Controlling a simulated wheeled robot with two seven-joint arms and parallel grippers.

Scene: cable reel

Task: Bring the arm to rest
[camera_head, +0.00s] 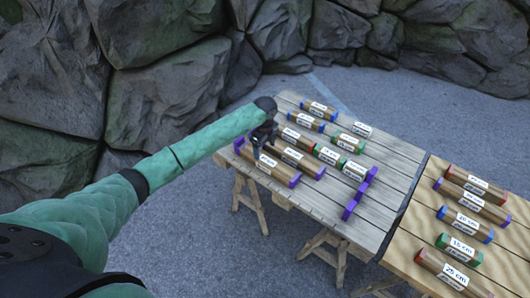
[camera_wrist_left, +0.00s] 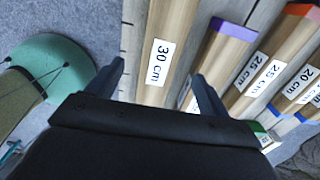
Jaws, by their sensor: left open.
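My left arm is green and reaches in from the left in the head view. Its dark gripper (camera_head: 264,139) is over the near left part of the grey plank table (camera_head: 325,217). In the left wrist view the gripper (camera_wrist_left: 160,85) has its two fingers spread, one on each side of a wooden block labelled 30 cm (camera_wrist_left: 157,62). Nothing is seen clamped between them. In the head view this purple-ended block (camera_head: 268,169) lies at the table's left edge, under the gripper. Whether the fingers touch it, I cannot tell. My right gripper is not in view.
Several labelled wooden blocks with blue, green, red or purple ends lie on the grey table. A second, yellower table (camera_head: 415,240) on the right bears a row of similar blocks. Trestle legs (camera_head: 250,200) stand below. A rock wall (camera_head: 160,100) rises behind; grey ground lies between.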

